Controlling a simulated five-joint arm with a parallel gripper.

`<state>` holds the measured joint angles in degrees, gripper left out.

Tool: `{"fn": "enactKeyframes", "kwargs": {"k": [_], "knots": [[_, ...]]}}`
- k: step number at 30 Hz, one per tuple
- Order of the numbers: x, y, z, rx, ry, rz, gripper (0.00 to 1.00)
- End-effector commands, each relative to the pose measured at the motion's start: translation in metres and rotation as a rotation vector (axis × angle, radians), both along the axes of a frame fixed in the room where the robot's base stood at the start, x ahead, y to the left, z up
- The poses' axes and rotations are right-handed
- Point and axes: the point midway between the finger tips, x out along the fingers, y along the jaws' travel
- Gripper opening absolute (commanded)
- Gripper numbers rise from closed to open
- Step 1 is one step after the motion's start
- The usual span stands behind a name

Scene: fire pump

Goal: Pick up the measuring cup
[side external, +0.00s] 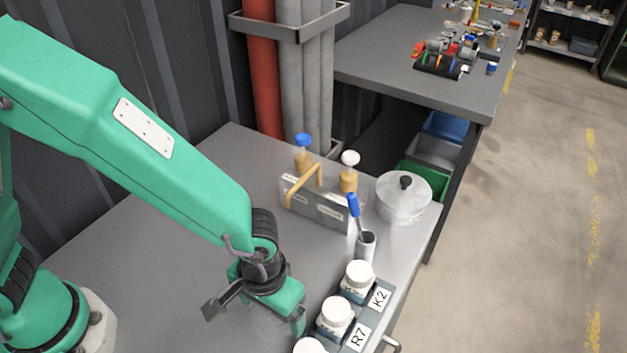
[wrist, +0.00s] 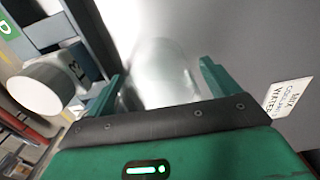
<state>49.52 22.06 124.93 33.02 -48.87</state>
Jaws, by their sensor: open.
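A clear, see-through measuring cup (wrist: 160,72) stands between the two green fingers of my gripper (wrist: 162,78) in the wrist view. In the side external view the cup (side external: 268,326) shows only faintly under my gripper (side external: 258,312), which hides most of it. The fingers are apart, one on each side of the cup. I cannot tell whether either finger touches it.
White-capped jars (side external: 335,314) stand in a labelled rack close to the right of my gripper. Behind are a grey cup with a blue-handled tool (side external: 365,246), a caddy with bottles (side external: 315,207) and a clear lidded pot (side external: 404,197). The tabletop (side external: 150,250) is clear at left.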

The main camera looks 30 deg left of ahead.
Motion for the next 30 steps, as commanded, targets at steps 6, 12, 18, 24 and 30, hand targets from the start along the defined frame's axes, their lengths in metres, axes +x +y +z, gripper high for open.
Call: {"fn": "enactKeyframes", "kwargs": {"k": [6,12,18,24,30], "knots": [[0.0000,-0.0001,0.0002,0.000,0.000,0.000,0.88],[0.0001,-0.0001,0.0004,0.000,0.000,0.000,0.82],[0.0001,-0.0001,0.0004,0.000,0.000,0.000,0.42],[0.0001,-0.0001,0.0004,0.000,0.000,0.000,0.40],[0.0003,-0.0004,0.0032,-0.001,-0.001,0.000,0.40]]}}
